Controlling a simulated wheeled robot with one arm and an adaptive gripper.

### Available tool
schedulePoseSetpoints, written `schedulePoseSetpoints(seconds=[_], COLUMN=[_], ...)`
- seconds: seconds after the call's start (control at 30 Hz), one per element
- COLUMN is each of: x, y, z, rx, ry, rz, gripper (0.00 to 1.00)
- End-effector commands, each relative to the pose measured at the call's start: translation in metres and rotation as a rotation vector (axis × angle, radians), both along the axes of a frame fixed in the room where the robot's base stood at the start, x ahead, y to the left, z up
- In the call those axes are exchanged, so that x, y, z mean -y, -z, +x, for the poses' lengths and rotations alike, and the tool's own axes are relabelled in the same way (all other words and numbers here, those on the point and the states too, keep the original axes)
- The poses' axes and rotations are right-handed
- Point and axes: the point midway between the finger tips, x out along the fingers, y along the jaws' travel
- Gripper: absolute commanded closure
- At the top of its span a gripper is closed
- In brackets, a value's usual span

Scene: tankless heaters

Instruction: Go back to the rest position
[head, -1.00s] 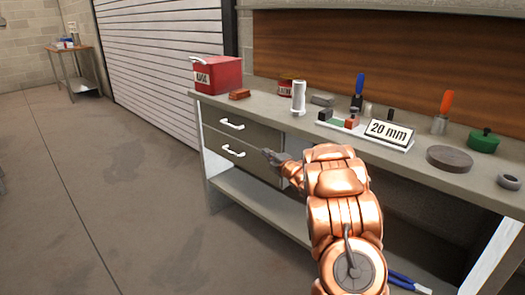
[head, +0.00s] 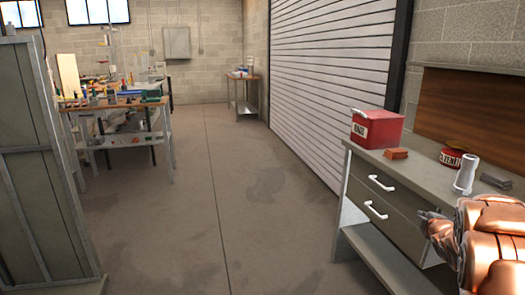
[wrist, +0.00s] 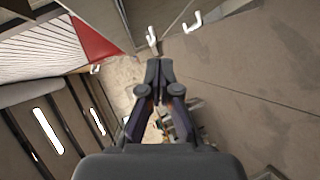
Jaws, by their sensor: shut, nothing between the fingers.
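My gripper (wrist: 152,75) shows in the wrist view with its dark fingers together and nothing between them. In the head view my copper-coloured arm is at the lower right, in front of the workbench (head: 357,235), and partly covers its drawers. The fingertips are hard to make out there. Two drawers with white handles, an upper one (head: 382,184) and a lower one (head: 376,210), look shut.
A red box (head: 377,128), a brick-like block (head: 396,153), a red tin (head: 450,157) and a white roll (head: 465,175) stand on the workbench. A grey cabinet (head: 40,165) is at the left. A cluttered table (head: 115,104) stands behind it. The floor between is clear.

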Motion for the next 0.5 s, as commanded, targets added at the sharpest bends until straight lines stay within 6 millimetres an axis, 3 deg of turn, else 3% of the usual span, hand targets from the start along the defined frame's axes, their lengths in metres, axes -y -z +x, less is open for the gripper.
schedulePoseSetpoints(seconds=[0.03, 0.1, 0.27, 0.5], x=[-0.009, -0.017, -0.042, -0.094], y=[-0.022, -0.034, -0.061, -0.091], z=[-0.007, -0.02, -0.056, -0.129], rx=[-0.025, -0.068, -0.16, -0.305], ry=[0.034, 0.094, 0.231, 0.431], rz=[0.033, 0.089, 0.224, 0.435], gripper=[1.0, 1.0, 1.0, 1.0])
